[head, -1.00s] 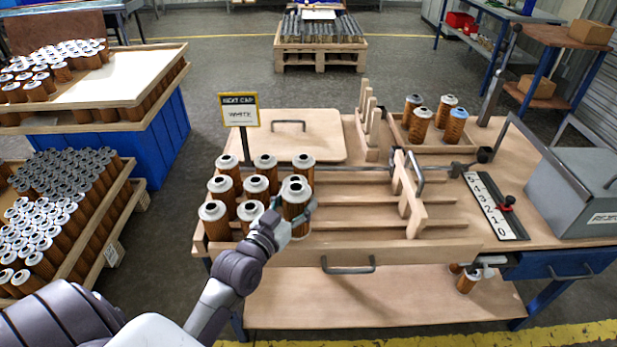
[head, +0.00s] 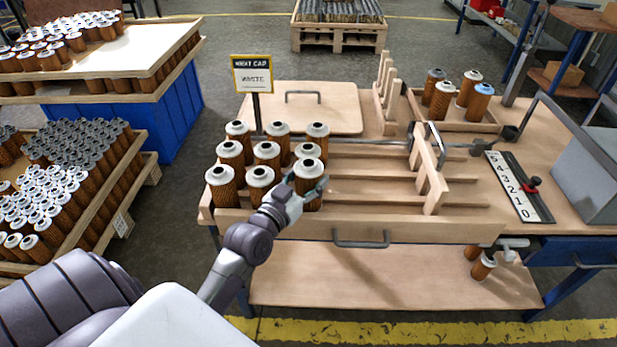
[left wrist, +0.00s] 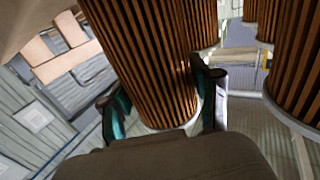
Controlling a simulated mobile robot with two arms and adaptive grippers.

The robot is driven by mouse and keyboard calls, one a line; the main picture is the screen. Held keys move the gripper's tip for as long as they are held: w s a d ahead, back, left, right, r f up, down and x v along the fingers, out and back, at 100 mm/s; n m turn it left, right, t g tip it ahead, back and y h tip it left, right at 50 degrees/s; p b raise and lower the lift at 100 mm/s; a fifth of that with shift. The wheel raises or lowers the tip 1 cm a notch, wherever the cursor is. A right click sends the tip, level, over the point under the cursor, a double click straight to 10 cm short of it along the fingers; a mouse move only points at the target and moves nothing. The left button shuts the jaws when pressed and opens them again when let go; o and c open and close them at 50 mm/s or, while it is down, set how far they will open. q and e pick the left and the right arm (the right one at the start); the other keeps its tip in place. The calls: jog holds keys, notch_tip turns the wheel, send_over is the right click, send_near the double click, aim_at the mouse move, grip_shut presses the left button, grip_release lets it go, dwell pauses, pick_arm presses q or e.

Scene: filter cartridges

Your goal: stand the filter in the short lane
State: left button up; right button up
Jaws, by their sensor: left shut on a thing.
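A brown pleated filter with a white cap (head: 308,190) is at the front right corner of a cluster of similar filters (head: 229,153). My left gripper (head: 306,187) is shut on it; it looks upright. In the left wrist view the filter (left wrist: 145,60) fills the space between the two fingers. Whether its base touches the bench is hidden. Right of the cluster, lanes between wooden rails (head: 385,180) run toward a slanted wooden gate (head: 430,175). I cannot tell which lane is the short one. My right gripper is not in view.
A tray (head: 498,126) with several filters is at the back right. A number scale (head: 520,188) and a grey box (head: 590,180) lie farther right. The lanes left of the gate look empty.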

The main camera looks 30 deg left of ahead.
aim_at(306, 191)
pick_arm(q)
jog(key=shift+r, duration=0.1)
dwell(0.7)
jog(key=shift+p, duration=0.6)
dwell(0.5)
jog(key=shift+f, duration=0.25)
dwell(0.4)
jog(key=shift+f+b, duration=0.85)
jog(key=shift+f, duration=0.55)
jog(key=o, duration=1.3)
jog(key=shift+s, duration=0.1)
jog(key=shift+s+f, duration=0.1)
jog(key=shift+s, duration=0.25)
jog(key=s, duration=1.1)
jog(key=shift+d, duration=0.15)
